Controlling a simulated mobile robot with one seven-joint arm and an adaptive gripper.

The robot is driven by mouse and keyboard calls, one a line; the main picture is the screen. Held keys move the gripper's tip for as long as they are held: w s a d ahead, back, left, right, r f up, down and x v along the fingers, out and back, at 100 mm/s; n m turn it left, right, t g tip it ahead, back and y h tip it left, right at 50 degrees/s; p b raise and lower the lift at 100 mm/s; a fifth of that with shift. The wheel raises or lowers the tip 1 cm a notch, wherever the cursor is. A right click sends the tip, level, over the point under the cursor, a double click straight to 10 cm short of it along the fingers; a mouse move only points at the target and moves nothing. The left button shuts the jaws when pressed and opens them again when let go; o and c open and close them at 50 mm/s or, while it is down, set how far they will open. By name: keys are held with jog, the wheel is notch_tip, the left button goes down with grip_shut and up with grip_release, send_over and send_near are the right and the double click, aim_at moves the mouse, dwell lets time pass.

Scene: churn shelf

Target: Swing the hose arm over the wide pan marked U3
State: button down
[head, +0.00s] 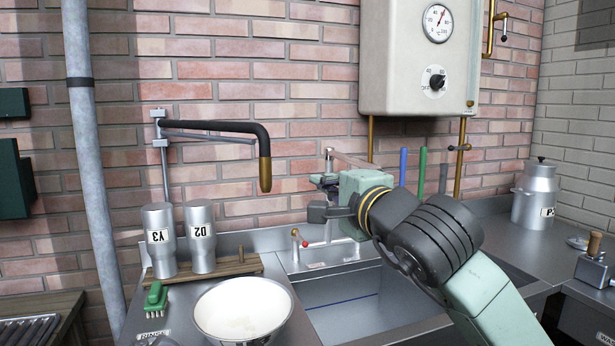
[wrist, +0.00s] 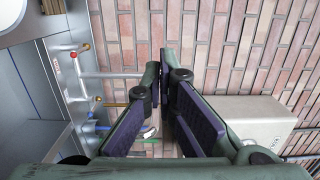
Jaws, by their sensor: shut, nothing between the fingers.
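The hose arm (head: 215,127) is a black bent pipe on a wall bracket at the back left. It reaches right along the brick wall and ends in a brass nozzle (head: 265,174) pointing down. A wide metal pan (head: 201,325) with whitish contents stands in front on the counter; I can read no U3 mark on it. The nozzle shows above and behind the pan in the head view. My gripper (head: 325,182) is right of the nozzle, apart from it, above the back of the sink. In the wrist view my gripper (wrist: 161,75) is shut and empty; the hose arm is not recognisable there.
Two labelled metal canisters (head: 182,240) stand on a wooden board behind the pan, beside a green brush (head: 155,299). The sink (head: 350,302) lies right of the pan. A boiler (head: 412,60) hangs above, and a lidded churn (head: 535,192) stands far right.

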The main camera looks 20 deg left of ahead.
jog(key=p+x, duration=0.5)
jog(key=x, duration=0.5)
jog(key=s+a, duration=0.1)
jog(key=s+a+p, duration=0.1)
jog(key=s, duration=0.1)
jog(key=shift+s+a, duration=0.15)
jog(key=shift+a, duration=0.05)
jog(key=s+b, duration=0.1)
jog(key=s+a+b, duration=0.1)
jog(key=shift+s+b, duration=0.25)
jog(key=shift+b, duration=0.05)
